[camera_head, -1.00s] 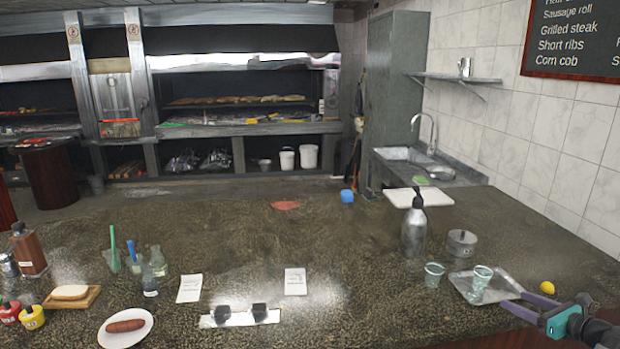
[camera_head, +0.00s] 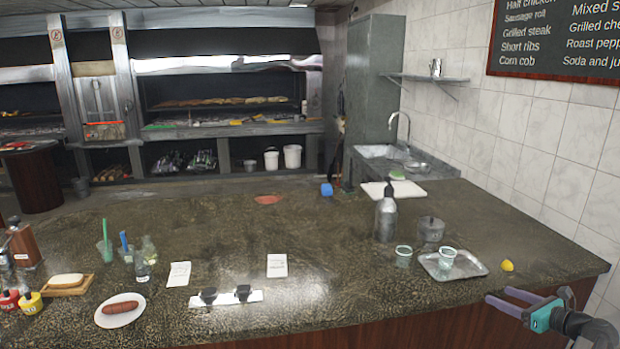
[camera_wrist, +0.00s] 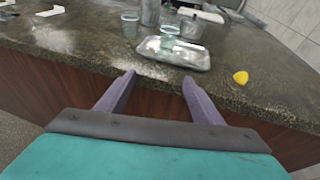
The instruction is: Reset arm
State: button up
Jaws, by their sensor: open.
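My gripper (camera_head: 507,299) is at the lower right in the head view, off the front edge of the counter. Its two purple fingers are spread with nothing between them; they also show in the wrist view (camera_wrist: 156,88). A metal tray (camera_head: 479,271) holding a clear cup (camera_head: 446,257) lies on the counter beyond the fingers. A yellow lemon (camera_head: 507,265) sits to the right of the tray, apart from the gripper. The tray and lemon (camera_wrist: 240,77) also show in the wrist view.
The dark stone counter (camera_head: 330,250) has a wooden front. On it stand another cup (camera_head: 403,255), a metal pump bottle (camera_head: 386,215), a lidded pot (camera_head: 431,231), cards, and a plate with a sausage (camera_head: 121,307). The middle of the counter is mostly clear.

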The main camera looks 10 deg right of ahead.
jog(key=w+a+f+n+g+y, duration=0.2)
jog(key=w+a+f+n+g, duration=0.15)
jog(key=a+f, duration=0.6)
jog(key=w+a+f+n+g+y, duration=0.15)
jog(key=a+f+n, duration=0.25)
jog(key=a+f, duration=0.6)
jog(key=s+a+f+n+g+y+b, duration=0.1)
jog(key=a+f+n+g, duration=0.25)
jog(key=a+f, duration=0.4)
jog(key=s+a+f+n+g, duration=0.2)
jog(key=a+f+n, duration=0.25)
jog(key=a, duration=0.65)
jog(key=s+a+f+n+g+h, duration=0.2)
jog(key=s+a+f+n+g, duration=0.5)
jog(key=s+a+f, duration=0.65)
jog(key=s+a+f+n+g+h, duration=0.1)
jog(key=s+a+n+h, duration=0.1)
jog(key=s+n, duration=0.4)
jog(key=s+a+f+n+g+h+b, duration=0.1)
jog(key=s+a+f+n+h, duration=0.1)
jog(key=s+n, duration=0.4)
jog(key=shift+s+a+f+g, duration=0.3)
jog(key=shift+s+a+g, duration=0.05)
jog(key=shift+s+a, duration=0.55)
